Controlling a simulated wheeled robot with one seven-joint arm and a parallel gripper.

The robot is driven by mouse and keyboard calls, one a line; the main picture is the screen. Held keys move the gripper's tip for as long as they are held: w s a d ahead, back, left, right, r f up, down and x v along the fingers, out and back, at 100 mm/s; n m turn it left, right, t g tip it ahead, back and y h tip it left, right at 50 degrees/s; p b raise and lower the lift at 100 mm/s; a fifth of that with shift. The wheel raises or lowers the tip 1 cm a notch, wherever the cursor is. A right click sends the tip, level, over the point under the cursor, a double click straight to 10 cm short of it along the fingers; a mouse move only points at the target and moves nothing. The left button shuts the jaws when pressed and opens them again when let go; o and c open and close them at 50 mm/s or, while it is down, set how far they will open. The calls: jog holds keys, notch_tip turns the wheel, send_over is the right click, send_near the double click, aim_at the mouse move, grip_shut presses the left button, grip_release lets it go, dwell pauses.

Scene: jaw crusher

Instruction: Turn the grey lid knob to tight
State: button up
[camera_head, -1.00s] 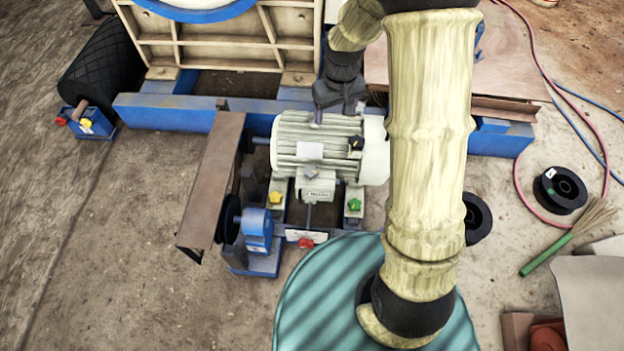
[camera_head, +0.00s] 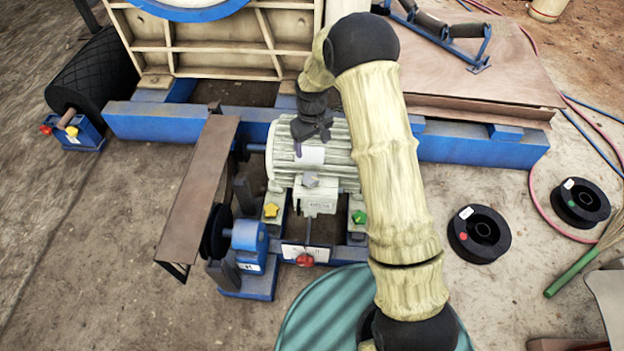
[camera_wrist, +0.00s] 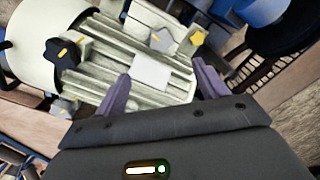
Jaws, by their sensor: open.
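The grey lid knob (camera_head: 310,180) sits on the small box at the near side of the pale ribbed motor (camera_head: 287,165). In the wrist view the grey knob (camera_wrist: 160,39) is beyond my fingertips, above the white label (camera_wrist: 152,72). My gripper (camera_head: 299,148) is over the motor's top, behind the knob in the head view. In the wrist view my gripper (camera_wrist: 162,80) has its two purple fingers wide apart, with nothing between them. The fingers are apart from the knob. I cannot read whether the knob is loose or tight.
A yellow knob (camera_head: 270,210), a green knob (camera_head: 359,217) and a red knob (camera_head: 305,260) surround the motor's foot. A dark knob (camera_wrist: 62,52) is on the motor in the wrist view. A brown belt guard (camera_head: 200,190) stands left. Black spools (camera_head: 478,235) lie right.

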aim_at(312, 179)
notch_tip(312, 179, down, 18)
jog(key=b, duration=0.5)
jog(key=shift+r+b, duration=0.25)
jog(key=shift+b, duration=0.15)
jog(key=c, duration=1)
